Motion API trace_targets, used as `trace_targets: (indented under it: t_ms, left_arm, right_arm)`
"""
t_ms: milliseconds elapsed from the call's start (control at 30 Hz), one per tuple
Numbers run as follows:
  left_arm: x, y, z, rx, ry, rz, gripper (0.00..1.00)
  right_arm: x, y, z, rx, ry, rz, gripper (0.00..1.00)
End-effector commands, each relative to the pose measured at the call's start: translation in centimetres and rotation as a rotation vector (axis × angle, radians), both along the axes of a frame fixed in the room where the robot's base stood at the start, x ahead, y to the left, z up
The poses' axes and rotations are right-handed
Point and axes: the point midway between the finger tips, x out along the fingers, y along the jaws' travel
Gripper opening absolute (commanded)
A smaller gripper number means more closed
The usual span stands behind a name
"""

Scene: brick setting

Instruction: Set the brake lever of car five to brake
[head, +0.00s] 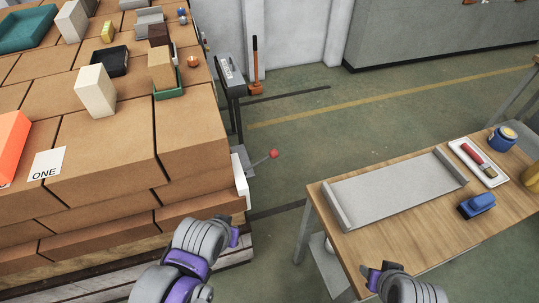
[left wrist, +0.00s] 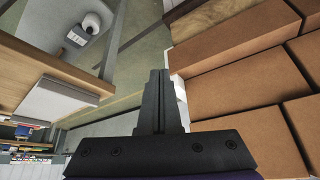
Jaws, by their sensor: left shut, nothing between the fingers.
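A lever with a red knob (head: 272,154) on a thin rod sticks out to the right from a white mount (head: 240,183) on the side of the brick-loaded car. No car number shows by it. My left arm reaches up from the bottom, below and left of the lever. My left gripper (left wrist: 159,76) shows in the left wrist view, its black fingers shut together and empty. A white part (left wrist: 178,88) is just right of the fingers there, beside the bricks; I cannot tell whether they touch. The red knob does not show in that view.
Stacked brown bricks (head: 100,165) fill the left, with a card reading ONE (head: 47,163) and small blocks on top. A wooden table (head: 400,235) at right holds a grey tray (head: 395,190), a brush dish and a blue object (head: 477,205). Green floor lies between.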

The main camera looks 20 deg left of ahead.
Motion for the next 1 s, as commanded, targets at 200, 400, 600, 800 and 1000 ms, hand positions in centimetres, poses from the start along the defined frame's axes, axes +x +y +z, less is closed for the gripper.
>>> trace_targets:
  t_ms: [200, 400, 600, 800, 1000]
  left_arm:
    - [7.3, 1.8, -0.1, -0.034, -0.198, 0.301, 0.00]
    - [15.1, 1.2, 0.1, -0.196, -0.460, 0.533, 0.00]
    - [19.8, -0.7, 0.1, -0.374, -0.613, 0.626, 0.00]
    - [21.1, -1.5, 0.1, -0.445, -0.653, 0.649, 0.00]
    - [21.1, -1.4, 0.1, -0.447, -0.654, 0.652, 0.00]
  right_arm:
    - [-0.6, 0.0, -2.3, 0.000, 0.012, 0.000, 0.50]
    - [-1.0, 0.0, -4.1, 0.000, 0.019, 0.000, 0.50]
    - [-1.2, 0.0, -5.0, 0.000, 0.023, 0.000, 0.50]
    - [-1.2, 0.0, -5.2, 0.000, 0.024, 0.000, 0.50]
    - [-1.2, 0.0, -5.2, 0.000, 0.024, 0.000, 0.50]
